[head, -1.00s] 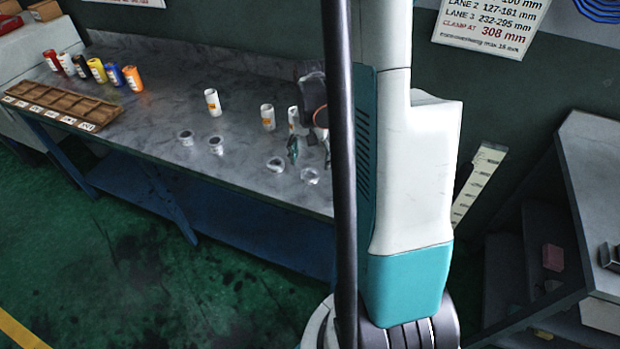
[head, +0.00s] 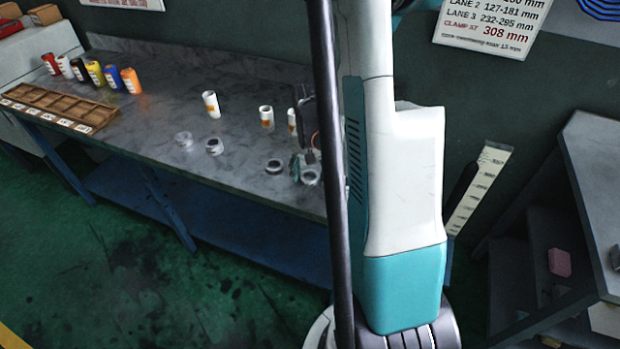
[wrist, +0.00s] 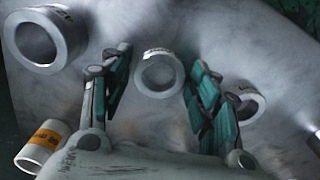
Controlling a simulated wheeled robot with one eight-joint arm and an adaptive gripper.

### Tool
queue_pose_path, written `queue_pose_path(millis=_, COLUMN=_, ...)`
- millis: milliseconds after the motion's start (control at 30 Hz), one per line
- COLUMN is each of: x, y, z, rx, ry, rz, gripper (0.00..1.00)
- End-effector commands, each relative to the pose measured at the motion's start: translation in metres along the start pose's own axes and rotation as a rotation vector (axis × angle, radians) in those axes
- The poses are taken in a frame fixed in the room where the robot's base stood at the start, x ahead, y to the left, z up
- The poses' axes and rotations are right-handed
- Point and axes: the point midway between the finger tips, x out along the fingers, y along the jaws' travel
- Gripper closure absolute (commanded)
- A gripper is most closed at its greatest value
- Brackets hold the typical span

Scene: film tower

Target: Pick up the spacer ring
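Several grey metal spacer rings lie on the bench; I cannot tell which one the task means. In the wrist view one ring (wrist: 142,75) sits between the fingertips of my gripper (wrist: 158,62), with a gap visible at the right finger. The gripper is open and empty; its height over the bench is hard to judge. A larger ring (wrist: 68,43) lies to the upper left and another ring (wrist: 258,108) just outside the right finger. In the head view, rings (head: 214,147) lie along the bench front, and my gripper (head: 297,166) is low, partly hidden by my arm.
White cylinders with orange labels (head: 210,104) stand behind the rings; one cylinder (wrist: 36,158) shows at lower left in the wrist view. Coloured canisters (head: 113,77) and a wooden compartment tray (head: 60,104) are at the bench's left. The bench (head: 165,110) is clear between.

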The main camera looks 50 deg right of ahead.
Motion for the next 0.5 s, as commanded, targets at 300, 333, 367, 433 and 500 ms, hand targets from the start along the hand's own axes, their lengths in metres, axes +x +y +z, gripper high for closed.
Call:
queue_pose_path(millis=300, x=-0.0001, y=0.0, z=0.0, rx=0.0, ry=0.0, rz=0.0, gripper=0.78)
queue_pose_path(millis=333, x=-0.0001, y=0.0, z=0.0, rx=0.0, ry=0.0, rz=0.0, gripper=0.78)
queue_pose_path(millis=367, x=-0.0001, y=0.0, z=0.0, rx=0.0, ry=0.0, rz=0.0, gripper=0.78)
queue_pose_path(millis=433, x=-0.0008, y=0.0, z=0.0, rx=0.0, ry=0.0, rz=0.0, gripper=0.78)
queue_pose_path(millis=500, x=-0.003, y=0.0, z=0.0, rx=0.0, ry=0.0, rz=0.0, gripper=0.78)
